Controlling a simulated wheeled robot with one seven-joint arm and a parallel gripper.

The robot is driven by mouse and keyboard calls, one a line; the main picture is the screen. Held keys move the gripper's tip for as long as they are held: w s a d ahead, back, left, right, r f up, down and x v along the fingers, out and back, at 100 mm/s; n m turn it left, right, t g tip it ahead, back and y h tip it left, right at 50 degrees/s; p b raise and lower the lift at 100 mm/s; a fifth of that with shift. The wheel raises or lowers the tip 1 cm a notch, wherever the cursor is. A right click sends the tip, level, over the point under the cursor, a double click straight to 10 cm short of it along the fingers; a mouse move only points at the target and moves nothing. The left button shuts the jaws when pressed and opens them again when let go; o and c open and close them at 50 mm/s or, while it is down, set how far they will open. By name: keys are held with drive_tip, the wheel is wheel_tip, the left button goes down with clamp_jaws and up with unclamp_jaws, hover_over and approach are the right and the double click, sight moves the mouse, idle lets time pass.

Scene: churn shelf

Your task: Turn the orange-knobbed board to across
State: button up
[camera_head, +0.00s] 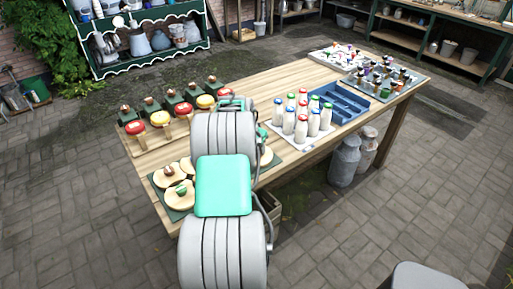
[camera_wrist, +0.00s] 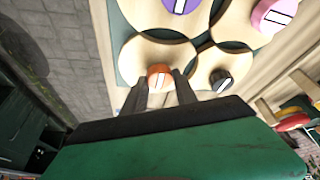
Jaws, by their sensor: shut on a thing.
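The round pale wooden board (camera_wrist: 130,60) with the orange knob (camera_wrist: 158,72) lies on a dark green base in the wrist view. My gripper (camera_wrist: 159,86) is shut on the orange knob, one dark finger on each side. The knob's white mark shows between the fingers, roughly upright in the picture. Neighbouring round boards carry a purple knob (camera_wrist: 180,5), a pink knob (camera_wrist: 272,15) and a black knob (camera_wrist: 221,80). In the head view, my arm hides the orange knob and my fingers; some round boards (camera_head: 170,182) show to its left.
The wooden table (camera_head: 260,100) also holds a row of red and yellow pieces (camera_head: 160,119), capped milk bottles (camera_head: 301,127), a blue tray (camera_head: 345,100) and small pots (camera_head: 385,80). Milk churns (camera_head: 344,160) stand under its right side. Paving around the table is open.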

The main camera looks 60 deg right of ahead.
clamp_jaws()
drive_tip(key=shift+n, duration=0.3)
drive_tip(key=n+t+b, duration=0.1)
drive_tip(key=n+b, duration=0.2)
drive_tip(key=shift+s+f+t, duration=0.1)
drive_tip(key=shift+s+t, duration=0.05)
drive_tip(key=shift+t, duration=0.15)
drive_tip(key=n+b, duration=0.1)
drive_tip(key=n, duration=0.1)
drive_tip(key=n+t+y+b, duration=0.1)
drive_tip(key=n, duration=0.1)
drive_tip(key=shift+s+d+n+t, duration=0.1)
drive_tip(key=shift+n+t, duration=0.2)
drive_tip(key=shift+n, duration=0.1)
drive_tip(key=n+t+y, duration=0.1)
drive_tip(key=n, duration=0.3)
drive_tip(key=shift+s+d, duration=0.1)
drive_tip(key=n+y, duration=0.1)
drive_tip(key=n, duration=0.1)
drive_tip(key=n+y+p, duration=0.1)
drive_tip(key=n, duration=0.2)
drive_tip(key=shift+d+n+t, duration=0.1)
drive_tip(key=shift+n+t, duration=0.2)
drive_tip(key=shift+t, duration=0.1)
